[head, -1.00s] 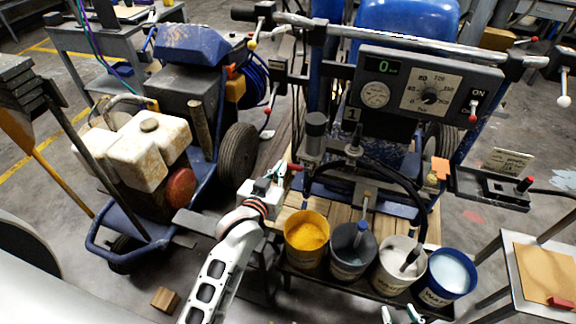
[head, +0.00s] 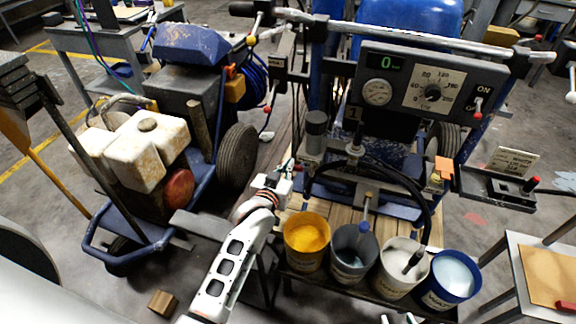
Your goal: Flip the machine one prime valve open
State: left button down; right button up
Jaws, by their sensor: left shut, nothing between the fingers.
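Machine one, marked with a 1 (head: 354,113), stands at the centre right with its grey control panel (head: 425,85) facing me. A small red lever, which looks like the prime valve handle (head: 298,168), shows beside the grey cylinder (head: 314,140) on its left. My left gripper (head: 286,172) is shut and empty, right at this lever, and partly hides it. I cannot tell whether they touch or how the lever is turned. Only the tips of my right gripper (head: 397,319) show at the bottom edge, apart from each other and away from the valve.
A yellow bucket (head: 306,243), a grey bucket (head: 353,254), a white bucket (head: 401,270) and a blue bucket (head: 449,277) stand below the valve. A second machine with a white tank (head: 148,150) stands to the left. A black hose (head: 405,185) curves across the front.

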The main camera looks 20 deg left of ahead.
pick_arm(q)
jog(key=shift+a+f+n+p, duration=0.1)
jog(key=shift+f+n+p, duration=0.05)
jog(key=shift+n+p, duration=0.15)
